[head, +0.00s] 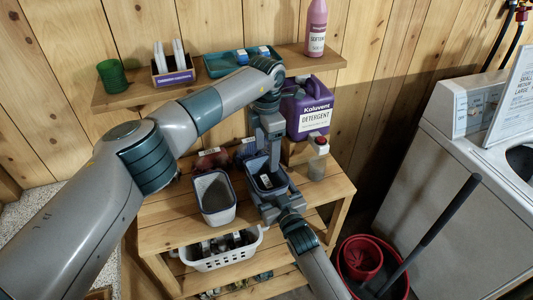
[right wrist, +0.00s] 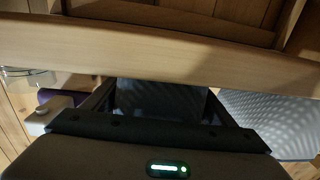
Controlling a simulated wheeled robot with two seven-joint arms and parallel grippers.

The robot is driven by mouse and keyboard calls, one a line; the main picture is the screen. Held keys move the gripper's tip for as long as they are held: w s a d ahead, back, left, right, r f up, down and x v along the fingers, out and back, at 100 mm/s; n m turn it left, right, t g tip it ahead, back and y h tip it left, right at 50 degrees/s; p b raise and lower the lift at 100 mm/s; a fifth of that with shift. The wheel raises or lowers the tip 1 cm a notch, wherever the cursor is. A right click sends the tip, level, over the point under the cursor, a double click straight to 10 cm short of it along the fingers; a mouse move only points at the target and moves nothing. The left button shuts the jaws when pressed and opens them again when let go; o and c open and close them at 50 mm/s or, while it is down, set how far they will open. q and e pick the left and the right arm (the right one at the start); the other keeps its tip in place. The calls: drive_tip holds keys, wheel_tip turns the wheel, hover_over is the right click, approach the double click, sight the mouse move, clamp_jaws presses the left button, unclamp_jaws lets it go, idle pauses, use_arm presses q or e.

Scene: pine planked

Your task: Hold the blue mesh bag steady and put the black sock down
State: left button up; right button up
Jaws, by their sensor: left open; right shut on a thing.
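The blue mesh bag (head: 287,180) appears as a blue-rimmed, open-topped container on the bench top, partly covered by my grippers. My right gripper (head: 268,200) comes from below and is shut at its near rim, seemingly on the bag. In the right wrist view a dark textured surface (right wrist: 160,98) shows beyond my right gripper; I cannot tell whether it is bag or sock. My left gripper (head: 266,160) points down over the bag's opening and is open. Something dark with a pale patch shows inside the opening. I cannot clearly make out the black sock.
A grey container (head: 215,217) stands left of the bag. A purple detergent jug (head: 308,105) and a small red-capped bottle (head: 317,165) stand behind right. A white basket (head: 213,262) sits on the lower shelf. A red bucket (head: 350,283) and washing machine (head: 440,170) are right.

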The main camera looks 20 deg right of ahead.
drive_tip(key=o, duration=1.1)
drive_tip(key=s, duration=0.8)
drive_tip(key=s+d, duration=0.1)
drive_tip(key=s, duration=0.3)
drive_tip(key=shift+d, duration=0.1)
